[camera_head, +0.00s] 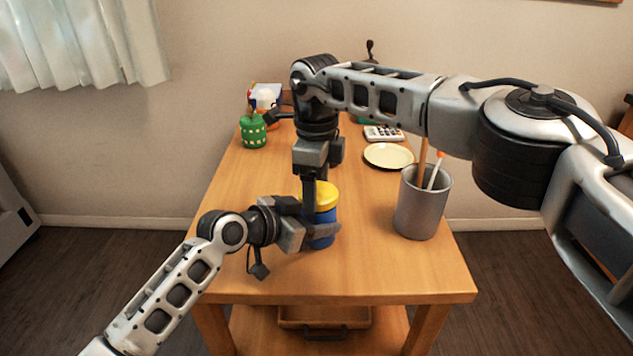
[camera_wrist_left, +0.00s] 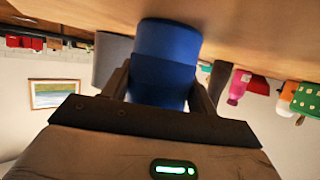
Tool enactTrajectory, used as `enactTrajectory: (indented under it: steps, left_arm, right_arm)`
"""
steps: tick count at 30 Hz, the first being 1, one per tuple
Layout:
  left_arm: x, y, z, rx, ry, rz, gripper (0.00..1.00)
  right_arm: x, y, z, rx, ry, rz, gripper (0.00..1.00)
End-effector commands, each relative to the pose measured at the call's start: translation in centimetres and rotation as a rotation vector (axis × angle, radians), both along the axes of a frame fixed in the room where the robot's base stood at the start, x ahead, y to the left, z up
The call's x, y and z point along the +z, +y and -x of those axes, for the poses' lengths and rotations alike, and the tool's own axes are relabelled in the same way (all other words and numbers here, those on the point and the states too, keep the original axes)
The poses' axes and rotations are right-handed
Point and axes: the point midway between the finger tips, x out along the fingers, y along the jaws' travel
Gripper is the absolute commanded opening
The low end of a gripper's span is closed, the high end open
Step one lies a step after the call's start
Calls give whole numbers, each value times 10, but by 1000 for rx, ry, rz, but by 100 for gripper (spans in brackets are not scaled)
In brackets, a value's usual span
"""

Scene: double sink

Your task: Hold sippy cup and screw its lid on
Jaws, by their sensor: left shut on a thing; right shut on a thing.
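The blue sippy cup (camera_head: 322,228) stands upright on the wooden table near its front middle. Its yellow lid (camera_head: 325,194) sits on top of it; whether the lid is fully seated cannot be told. My left gripper (camera_head: 312,228) is shut on the cup's side from the left. The left wrist view shows the blue cup (camera_wrist_left: 165,60) between the two dark fingers. My right gripper (camera_head: 314,188) comes down from above and is shut on the yellow lid. Its fingers hide part of the lid.
A cream plate (camera_head: 388,156) and a calculator (camera_head: 383,133) lie farther back. A green holder (camera_head: 253,131) stands at the back left. The front left tabletop is clear.

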Motion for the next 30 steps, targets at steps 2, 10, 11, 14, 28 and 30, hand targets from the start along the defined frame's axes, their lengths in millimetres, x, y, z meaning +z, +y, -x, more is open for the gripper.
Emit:
enactTrajectory:
  steps: [2,10,11,14,28,30]
  left_arm:
    - [0,0,0,0,1,-1,17]
    - [0,0,0,1,0,-1,0]
    - [0,0,0,1,0,-1,0]
    - [0,0,0,1,1,0,0]
    - [-1,0,0,0,2,-1,0]
    - [-1,0,0,0,1,-2,0]
  right_arm:
    - [-2,0,0,0,0,0,42]
    - [-3,0,1,1,2,-1,85]
    - [-3,1,1,2,2,-1,85]
    - [-2,1,1,3,4,-1,85]
    - [43,1,1,1,2,-1,85]
    - [43,1,1,1,3,-1,85]
